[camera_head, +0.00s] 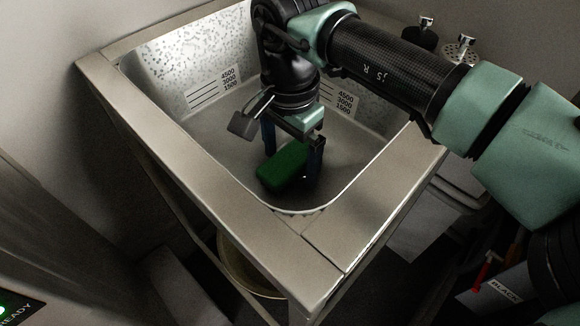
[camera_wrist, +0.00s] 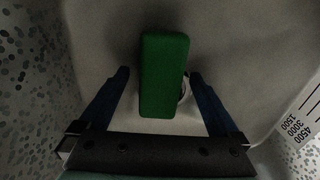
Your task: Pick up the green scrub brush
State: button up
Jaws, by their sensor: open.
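The green scrub brush (camera_head: 285,168) lies on the floor of the sink basin, near its front end. It also shows in the wrist view (camera_wrist: 164,76) as a long green block, upright in the picture. My gripper (camera_head: 292,160) reaches down into the basin with its blue fingers at the brush. In the wrist view my gripper (camera_wrist: 159,75) is open, with one finger on each side of the brush. A gap shows on the left side; the right finger is close to the brush, and I cannot tell if it touches. The brush's underside is hidden.
The metal sink (camera_head: 185,165) has raised walls and a broad rim around my gripper. Volume marks are on its inner walls. Dark and metal fittings (camera_head: 461,50) stand behind the right rim. A round bin (camera_head: 245,272) is under the sink. The basin floor around the brush looks clear.

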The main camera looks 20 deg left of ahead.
aim_at(290, 157)
grip_shut()
notch_tip(290, 157, up, 10)
jog(key=p, duration=0.4)
jog(key=shift+r, duration=0.1)
dwell(0.4)
